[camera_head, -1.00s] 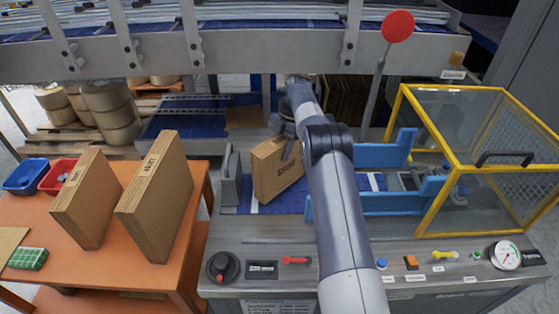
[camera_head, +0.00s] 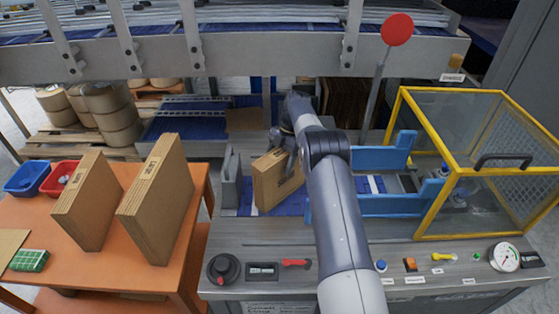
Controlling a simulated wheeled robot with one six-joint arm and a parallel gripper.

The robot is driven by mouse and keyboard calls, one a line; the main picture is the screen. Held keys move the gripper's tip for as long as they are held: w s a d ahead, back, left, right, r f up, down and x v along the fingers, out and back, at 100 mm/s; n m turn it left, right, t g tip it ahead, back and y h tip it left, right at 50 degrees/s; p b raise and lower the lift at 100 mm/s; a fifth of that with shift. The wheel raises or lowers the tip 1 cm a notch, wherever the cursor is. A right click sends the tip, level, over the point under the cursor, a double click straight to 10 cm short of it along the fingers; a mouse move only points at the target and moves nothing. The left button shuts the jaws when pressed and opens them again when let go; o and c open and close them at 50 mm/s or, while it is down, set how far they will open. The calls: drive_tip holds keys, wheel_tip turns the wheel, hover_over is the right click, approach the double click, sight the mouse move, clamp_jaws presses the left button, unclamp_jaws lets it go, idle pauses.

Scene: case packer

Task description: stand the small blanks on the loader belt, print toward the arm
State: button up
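A cardboard blank bundle (camera_head: 270,187) with print on its face stands on edge, slightly tilted, at the blue loader belt (camera_head: 237,208). My gripper (camera_head: 284,158) reaches down over its top right part and appears shut on it; a finger covers part of the printed face. Whether its lower edge touches the belt is hard to tell. On the orange table at left stand two more bundles: a smaller one (camera_head: 88,203) and a larger one (camera_head: 160,205), both with print near the top.
A grey upright plate (camera_head: 230,178) stands just left of the held bundle. Blue pusher arms (camera_head: 382,155) and a yellow-framed guard (camera_head: 417,205) are to the right. A control panel with knobs lies in front. Red (camera_head: 59,178) and blue (camera_head: 25,177) bins sit on the orange table (camera_head: 110,268).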

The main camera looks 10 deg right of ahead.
sight(282, 151)
drive_tip(key=shift+r, duration=0.15)
drive_tip(key=v, duration=0.6)
drive_tip(key=shift+p, duration=0.35)
drive_tip(key=r+p, duration=0.1)
drive_tip(key=p, duration=0.1)
drive_tip(key=shift+w+d+r+p, duration=0.15)
drive_tip(key=shift+d+r+p, duration=0.1)
drive_tip(key=shift+p, duration=0.15)
drive_tip(key=shift+f, duration=0.2)
